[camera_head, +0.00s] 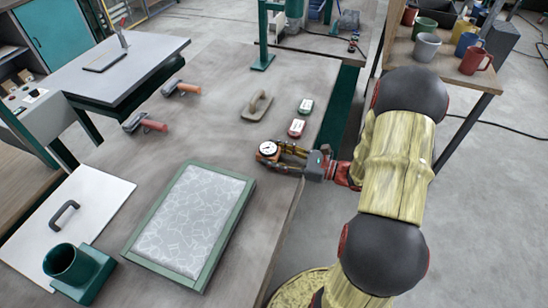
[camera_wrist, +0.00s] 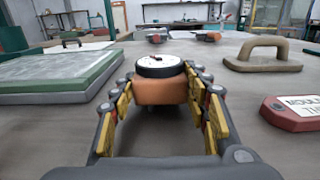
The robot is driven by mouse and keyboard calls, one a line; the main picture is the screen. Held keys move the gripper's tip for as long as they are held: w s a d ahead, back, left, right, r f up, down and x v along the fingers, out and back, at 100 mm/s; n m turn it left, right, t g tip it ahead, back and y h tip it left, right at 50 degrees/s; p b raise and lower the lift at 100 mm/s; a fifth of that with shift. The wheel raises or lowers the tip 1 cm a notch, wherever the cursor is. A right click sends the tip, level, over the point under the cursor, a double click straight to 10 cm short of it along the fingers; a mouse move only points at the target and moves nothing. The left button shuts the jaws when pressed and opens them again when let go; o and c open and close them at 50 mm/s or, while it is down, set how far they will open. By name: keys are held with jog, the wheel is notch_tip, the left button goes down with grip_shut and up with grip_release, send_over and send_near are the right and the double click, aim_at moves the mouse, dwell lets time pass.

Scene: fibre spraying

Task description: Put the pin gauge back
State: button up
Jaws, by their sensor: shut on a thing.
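The pin gauge (camera_head: 268,150) is a small orange block with a round white dial in a dark rim. My gripper (camera_head: 277,153) is shut on it, near the right edge of the grey table. In the wrist view the gauge (camera_wrist: 160,80) sits upright between the yellow-padded fingers of my gripper (camera_wrist: 165,95), its dial facing up. I cannot tell whether its underside touches the table.
A green-framed panel (camera_head: 243,197) lies in front of the gauge. A beige float (camera_head: 257,105), a red tag (camera_head: 297,127) and a green tag (camera_head: 306,106) lie behind it. Two orange-handled tools (camera_head: 181,88) (camera_head: 145,124) lie farther left. A white board (camera_head: 100,195) lies at left.

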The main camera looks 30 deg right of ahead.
jog(key=o, duration=1.5)
jog(key=shift+r, duration=0.1)
